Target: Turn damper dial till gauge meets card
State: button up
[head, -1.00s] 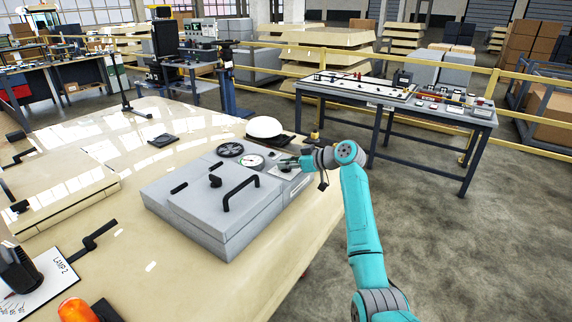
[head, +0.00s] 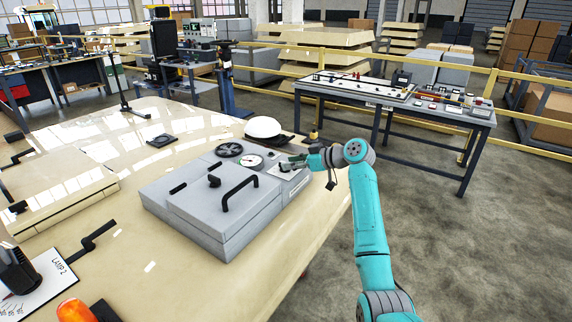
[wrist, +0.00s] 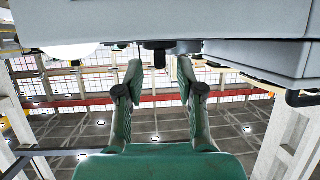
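A grey box (head: 205,215) on the cream bench top carries a round white gauge (head: 250,161) and a black spoked wheel (head: 229,149) near its back edge. A small pale card-like patch (head: 287,174) lies on the panel right of the gauge; its print is too small to read. My gripper (head: 292,163) is over that right end of the panel. In the wrist view my gripper (wrist: 159,70) has its fingers apart with nothing held. A short dark knob (wrist: 158,57) shows between the fingertips, apart from both; I cannot tell whether it is the damper dial.
The box lid has a black bar handle (head: 240,193) and a small black knob (head: 214,181). A white hard hat (head: 263,128) sits behind the box. An orange lamp (head: 76,309) is at the near left. Open floor lies right of the bench.

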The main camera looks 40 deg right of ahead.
jog(key=v, duration=0.9)
dwell(0.3)
